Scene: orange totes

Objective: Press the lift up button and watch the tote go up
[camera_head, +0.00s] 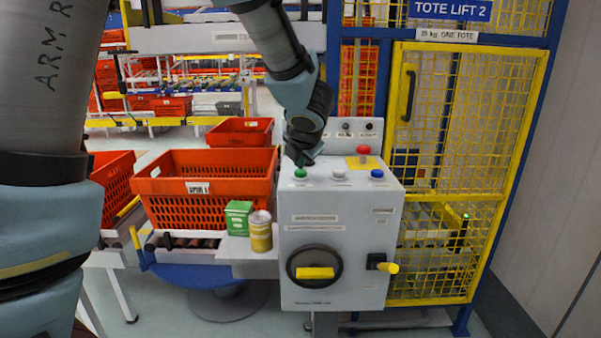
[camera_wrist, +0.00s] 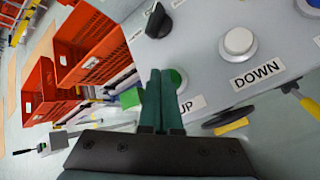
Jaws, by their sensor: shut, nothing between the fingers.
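The grey control box (camera_head: 340,240) stands in front of the lift cage. Its green button (camera_head: 300,173) is on the left of the top panel, and in the wrist view the green button (camera_wrist: 176,79) has the label "UP" beside it. My gripper (camera_head: 303,158) is shut and empty, pointing down at the green button. In the wrist view my gripper's fingertips (camera_wrist: 160,75) overlap the button's left side; I cannot tell whether they touch it. The white button (camera_wrist: 238,41) is labelled "DOWN". An orange tote (camera_head: 205,212) sits on the roller conveyor left of the box.
A red button (camera_head: 363,150) on a yellow plate and a blue button (camera_head: 377,174) share the panel. A green carton (camera_head: 238,217) and a yellow can (camera_head: 260,231) stand between tote and box. The yellow mesh cage door (camera_head: 470,120) is at right.

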